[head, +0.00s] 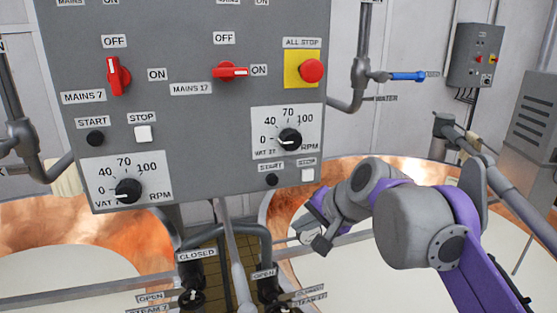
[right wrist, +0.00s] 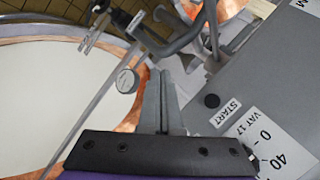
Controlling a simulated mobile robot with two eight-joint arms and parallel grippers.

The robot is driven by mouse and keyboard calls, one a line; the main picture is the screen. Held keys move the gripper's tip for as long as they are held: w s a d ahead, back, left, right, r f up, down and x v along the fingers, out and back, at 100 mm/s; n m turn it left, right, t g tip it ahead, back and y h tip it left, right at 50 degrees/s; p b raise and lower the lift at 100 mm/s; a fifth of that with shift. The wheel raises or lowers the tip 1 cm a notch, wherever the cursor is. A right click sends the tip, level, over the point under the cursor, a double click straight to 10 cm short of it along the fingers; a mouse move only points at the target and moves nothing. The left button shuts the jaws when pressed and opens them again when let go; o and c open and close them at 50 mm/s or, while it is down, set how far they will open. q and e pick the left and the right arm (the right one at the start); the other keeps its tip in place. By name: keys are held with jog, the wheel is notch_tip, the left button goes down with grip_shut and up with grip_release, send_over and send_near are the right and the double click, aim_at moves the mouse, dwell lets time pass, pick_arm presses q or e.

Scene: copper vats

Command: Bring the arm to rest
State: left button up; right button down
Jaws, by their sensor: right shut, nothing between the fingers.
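My right arm comes in from the right in the head view. Its gripper (head: 318,240) hangs just below and right of the control panel's lower edge, in front of a copper vat (head: 282,208). In the right wrist view its two grey fingers (right wrist: 163,98) are together with nothing between them. The grey control panel (head: 200,105) is close to the gripper, on the right in the wrist view (right wrist: 215,125). I see no contact between them. My left gripper is not in view.
The panel bears a red MAINS 7 switch (head: 118,76) upright at OFF, a red MAINS 17 switch (head: 230,71) level toward ON, and an ALL STOP button (head: 311,71). Pipes and valves (head: 268,285) stand below. A blue-handled water valve (head: 407,76) is at right.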

jog(key=s+d+f+n+h, duration=0.1)
jog(key=s+d+f+n, duration=0.1)
jog(key=s+d+f, duration=0.2)
jog(key=s+d+f+n+g+h, duration=0.1)
jog(key=s+d+f, duration=0.4)
jog(key=s+f, duration=0.6)
jog(key=s+d+f+n+h, duration=0.3)
jog(key=s+f, duration=0.4)
jog(key=f, duration=0.9)
jog(key=shift+s+d, duration=0.3)
jog(key=shift+d, duration=0.55)
